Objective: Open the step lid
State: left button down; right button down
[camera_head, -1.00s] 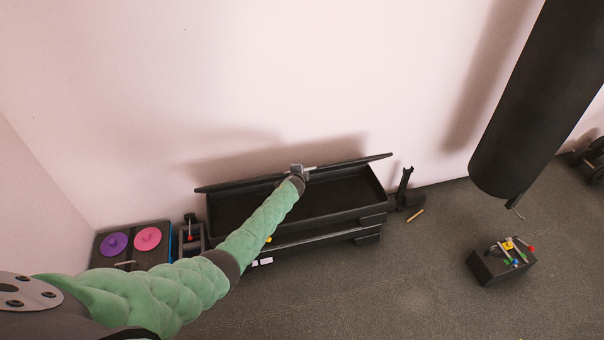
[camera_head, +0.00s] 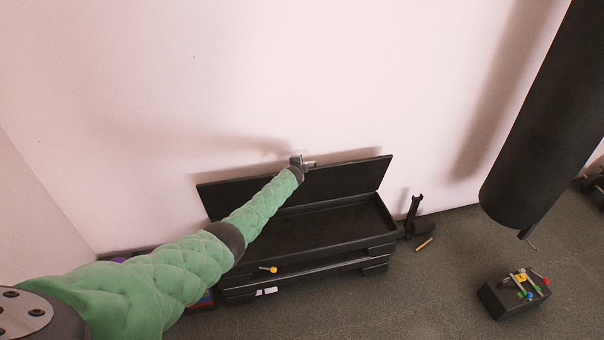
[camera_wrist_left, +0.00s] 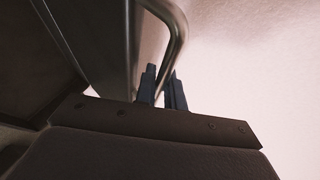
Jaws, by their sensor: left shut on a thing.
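The black step (camera_head: 318,230) stands on the floor against the wall, with its hollow inside showing. Its lid (camera_head: 355,178) is raised at the back, leaning toward the wall with its inner face toward me. My left gripper (camera_head: 300,160) is at the lid's upper edge, near its middle. In the left wrist view the two dark fingers (camera_wrist_left: 165,90) are closed together at a curved metal handle or rim (camera_wrist_left: 178,32). The exact contact is hard to see. My green-sleeved left arm covers part of the step's left side. My right gripper is not in view.
A yellow-headed tool (camera_head: 269,269) lies at the step's front. A black stand (camera_head: 413,215) and a yellow stick (camera_head: 424,244) are to the right. A black box with colored items (camera_head: 513,297) and a hanging punching bag (camera_head: 540,120) are further right. The floor between is clear.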

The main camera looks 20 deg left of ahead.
pick_arm(q)
jog(key=shift+w+a, duration=0.45)
jog(key=shift+w, duration=0.2)
jog(key=shift+w+a+r, duration=0.1)
jog(key=shift+w+a, duration=0.05)
jog(key=shift+w, duration=0.1)
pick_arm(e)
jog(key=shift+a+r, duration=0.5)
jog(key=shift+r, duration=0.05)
pick_arm(q)
jog(key=c, duration=1.5)
grip_release()
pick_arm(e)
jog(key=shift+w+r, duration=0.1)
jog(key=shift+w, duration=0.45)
pick_arm(q)
jog(key=shift+s+r, duration=0.1)
